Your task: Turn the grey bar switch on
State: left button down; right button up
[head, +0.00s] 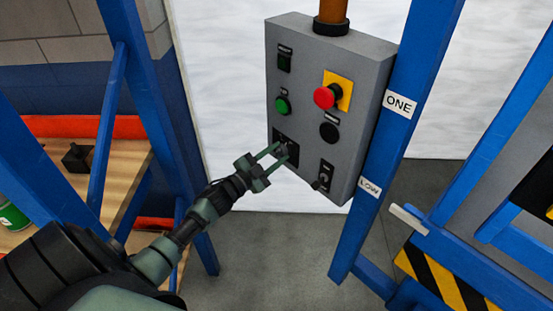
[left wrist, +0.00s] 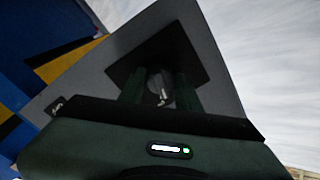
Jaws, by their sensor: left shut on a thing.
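The grey control box (head: 330,70) hangs on the blue frame in the head view. The grey bar switch (left wrist: 157,86) sits on a black square plate (left wrist: 190,58) at the box's lower left. My left gripper (head: 281,152) reaches it from the lower left and is shut on it, one finger on each side. In the left wrist view the switch shows between the two dark green fingers. In the head view the fingers partly hide it, and I cannot tell its exact angle. My right gripper is not in view.
Nearby on the box are a green button (head: 282,105), a red mushroom button (head: 325,97), a black round button (head: 329,132) and a toggle switch (head: 322,180). A blue post (head: 375,150) stands close right. A wooden shelf (head: 120,180) is at left.

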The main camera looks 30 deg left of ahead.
pick_arm(q)
jog(key=shift+m+b, duration=0.7)
jog(key=shift+m, duration=0.7)
jog(key=c, duration=1)
grip_release()
jog(key=s+a+p, duration=0.1)
jog(key=s, duration=0.6)
jog(key=shift+s+a+f+p, duration=0.3)
jog(key=shift+s+p, duration=0.05)
